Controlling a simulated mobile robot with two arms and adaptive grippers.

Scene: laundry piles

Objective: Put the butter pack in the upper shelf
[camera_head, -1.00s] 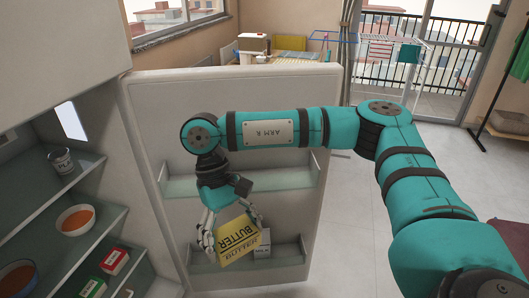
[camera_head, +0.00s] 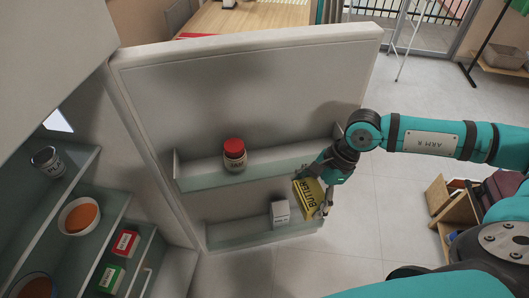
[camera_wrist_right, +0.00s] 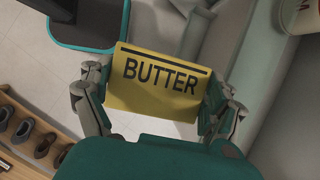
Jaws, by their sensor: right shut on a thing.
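The yellow butter pack (camera_head: 308,200) is held by my right gripper (camera_head: 322,200), in front of the open fridge door near its right edge. In the right wrist view, the butter pack (camera_wrist_right: 160,82) sits between both fingers of the gripper (camera_wrist_right: 157,100), its lettering facing the camera. The fridge door has an upper shelf (camera_head: 205,181) and a lower shelf (camera_head: 235,236). Inside the fridge at the left is the top visible shelf (camera_head: 75,180). My left gripper is not in view.
A red-lidded jar (camera_head: 235,156) stands on the upper door shelf and a white carton (camera_head: 280,213) on the lower one. A can (camera_head: 46,161), an orange-filled bowl (camera_head: 79,217), a red box (camera_head: 125,243) and a green box (camera_head: 110,278) are inside the fridge.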

